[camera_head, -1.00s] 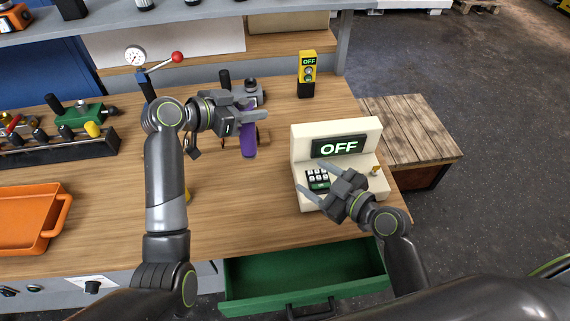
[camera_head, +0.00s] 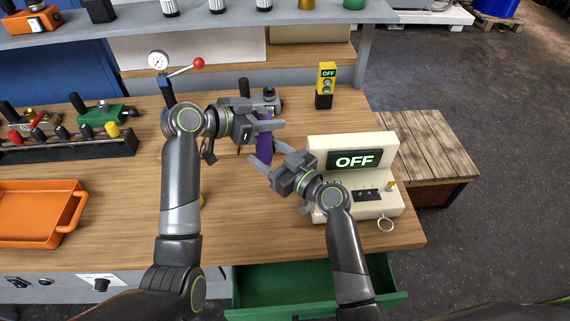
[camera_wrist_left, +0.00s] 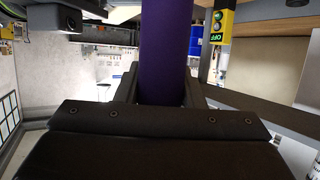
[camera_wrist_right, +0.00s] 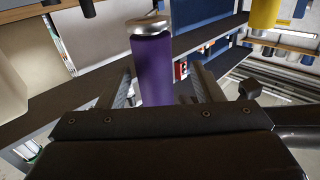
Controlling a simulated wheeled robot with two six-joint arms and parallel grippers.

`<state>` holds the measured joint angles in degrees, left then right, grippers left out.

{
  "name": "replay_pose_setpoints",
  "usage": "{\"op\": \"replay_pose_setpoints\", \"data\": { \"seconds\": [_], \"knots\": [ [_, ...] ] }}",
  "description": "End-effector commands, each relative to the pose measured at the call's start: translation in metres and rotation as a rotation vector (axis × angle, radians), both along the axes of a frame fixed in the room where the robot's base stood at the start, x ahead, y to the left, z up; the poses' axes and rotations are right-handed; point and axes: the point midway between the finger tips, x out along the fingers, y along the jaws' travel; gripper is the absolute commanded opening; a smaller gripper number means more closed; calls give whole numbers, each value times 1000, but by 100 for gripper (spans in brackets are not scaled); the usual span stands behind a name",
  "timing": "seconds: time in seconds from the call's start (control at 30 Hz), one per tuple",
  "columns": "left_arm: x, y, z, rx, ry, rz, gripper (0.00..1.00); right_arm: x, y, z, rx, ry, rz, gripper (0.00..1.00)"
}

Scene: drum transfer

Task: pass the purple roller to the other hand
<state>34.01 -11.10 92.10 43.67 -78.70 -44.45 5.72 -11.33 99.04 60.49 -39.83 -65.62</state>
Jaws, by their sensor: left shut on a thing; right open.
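The purple roller (camera_head: 264,148) is held upright above the bench by my left gripper (camera_head: 266,132), which is shut on it. In the left wrist view the purple roller (camera_wrist_left: 165,50) stands between the fingers. My right gripper (camera_head: 266,158) is open just below and to the right of the left one, with its fingers pointing at the roller. In the right wrist view the roller (camera_wrist_right: 152,75), with its metal end cap on top, shows between the two spread fingers. The roller's lower end is mostly hidden in the head view.
A cream control box with an OFF display (camera_head: 354,160) stands right of my right gripper. A yellow OFF device (camera_head: 325,85) stands behind it. An orange tray (camera_head: 40,212) is at left. A green drawer (camera_head: 300,285) stands open in front. A gauge with a red-knobbed lever (camera_head: 160,62) is behind my left arm.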

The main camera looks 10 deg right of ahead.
Motion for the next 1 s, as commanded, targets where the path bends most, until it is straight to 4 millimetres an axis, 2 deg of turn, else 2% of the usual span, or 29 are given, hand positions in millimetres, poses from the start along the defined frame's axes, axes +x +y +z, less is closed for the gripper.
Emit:
{"op": "replay_pose_setpoints", "data": {
  "seconds": [0.2, 0.57, 0.97, 1.0],
  "knots": [
    [0, 0, 1, -1, -2, 0, 0, 17, 13, 0, 0, 1, 0, 60],
    [0, 0, 1, -1, -2, 0, 0, 20, 15, 0, -1, 0, -1, 58],
    [0, -1, 1, -3, -4, 1, 0, 19, 16, 0, 1, 0, 2, 6],
    [1, -1, 2, -2, -5, 1, 36, 20, 16, 2, 3, -2, 2, 3]
  ]
}}
